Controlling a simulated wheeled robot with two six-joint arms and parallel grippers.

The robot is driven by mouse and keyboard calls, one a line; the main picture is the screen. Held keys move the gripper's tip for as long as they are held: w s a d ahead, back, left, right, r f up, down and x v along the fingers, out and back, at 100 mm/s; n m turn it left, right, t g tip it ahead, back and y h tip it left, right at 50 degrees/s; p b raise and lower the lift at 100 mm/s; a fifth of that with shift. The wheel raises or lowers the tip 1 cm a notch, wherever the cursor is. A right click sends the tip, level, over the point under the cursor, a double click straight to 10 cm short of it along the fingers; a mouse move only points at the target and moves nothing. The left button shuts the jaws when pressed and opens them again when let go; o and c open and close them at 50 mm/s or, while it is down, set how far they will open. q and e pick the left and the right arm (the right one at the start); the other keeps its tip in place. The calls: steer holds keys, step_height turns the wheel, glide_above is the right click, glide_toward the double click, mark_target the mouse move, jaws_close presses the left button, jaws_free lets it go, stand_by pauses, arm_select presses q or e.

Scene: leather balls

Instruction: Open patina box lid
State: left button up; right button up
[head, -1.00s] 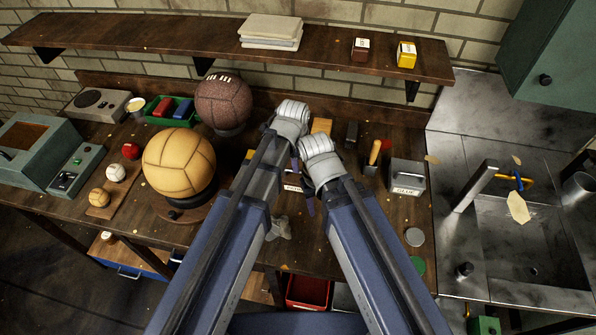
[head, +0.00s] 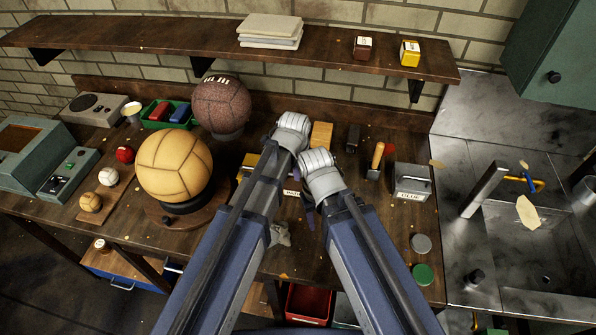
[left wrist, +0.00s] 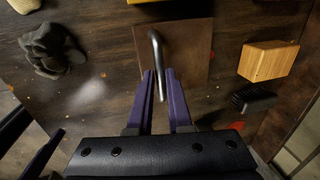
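In the left wrist view, a flat brown lid (left wrist: 190,48) with a bent metal bar handle (left wrist: 157,50) lies below my left gripper (left wrist: 160,76). The gripper's purple fingers are open on either side of the handle, with gaps visible. In the head view, a box front with a white label (head: 292,194) shows between my arms. The label is partly covered and I cannot read it surely. My right gripper (head: 310,218) points down just right of it, mostly hidden by its arm; its fingers show apart at the lower left of the left wrist view (left wrist: 46,124). I see nothing between them.
A grey cloth (head: 280,234) lies in front of the label. A wooden block (head: 321,135) and a black brush (head: 352,138) stand behind the grippers. A grey glue box (head: 412,180) is to the right. A tan ball (head: 174,165) on a stand is to the left.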

arm_select(q)
jaws_close()
stand_by(0.9)
